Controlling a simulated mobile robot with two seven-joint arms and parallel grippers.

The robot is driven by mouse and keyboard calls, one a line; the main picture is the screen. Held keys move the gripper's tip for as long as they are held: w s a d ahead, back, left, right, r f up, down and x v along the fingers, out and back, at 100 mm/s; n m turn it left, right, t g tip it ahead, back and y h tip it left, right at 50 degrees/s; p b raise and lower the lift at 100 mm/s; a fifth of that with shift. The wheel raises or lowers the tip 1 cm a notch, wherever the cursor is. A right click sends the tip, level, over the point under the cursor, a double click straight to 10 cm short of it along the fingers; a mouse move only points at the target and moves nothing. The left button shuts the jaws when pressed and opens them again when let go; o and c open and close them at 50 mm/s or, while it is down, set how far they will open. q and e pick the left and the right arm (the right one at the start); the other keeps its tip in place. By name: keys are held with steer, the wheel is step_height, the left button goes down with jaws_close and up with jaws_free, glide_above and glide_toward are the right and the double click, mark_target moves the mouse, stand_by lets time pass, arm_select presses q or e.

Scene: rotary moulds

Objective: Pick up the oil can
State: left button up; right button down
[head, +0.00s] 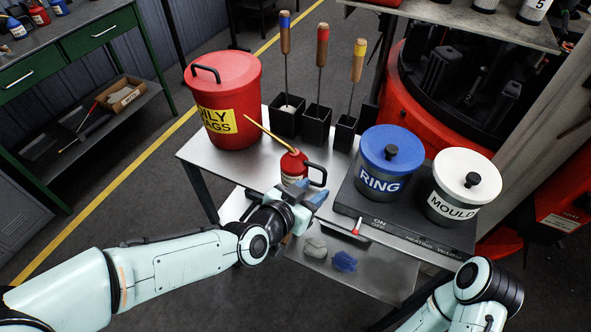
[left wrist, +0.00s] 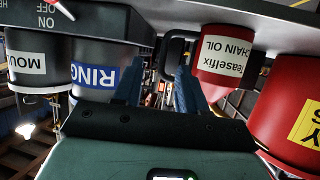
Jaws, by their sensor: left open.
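The oil can (head: 293,167) is red with a long yellow spout pointing up left and a dark handle on its right. It stands upright on the metal table (head: 235,172). In the left wrist view, which is upside down, the can (left wrist: 222,68) shows a white "CHAIN OIL" label. My left gripper (head: 308,194) is open at the front of the can, near its handle. In the left wrist view, the blue fingers (left wrist: 160,88) are apart, with the dark handle between or just beyond them; contact cannot be told. My right gripper is not in view; part of my right arm shows.
A red rag bin (head: 225,85) stands left of the can. Several wooden-handled tools stand in black holders (head: 317,125) behind it. A blue-lidded RING pot (head: 385,165) and a white-lidded MOULD pot (head: 462,190) sit on a dark heater (head: 405,225) at right. Cloths lie on the lower shelf.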

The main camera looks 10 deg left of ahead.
mark_target(323, 180)
arm_select(q)
steer(key=b+x, duration=0.1)
steer(key=x, duration=0.6)
steer(key=shift+w+a+b, duration=0.15)
steer(key=shift+w+b, duration=0.05)
steer(key=shift+b, duration=0.15)
jaws_close()
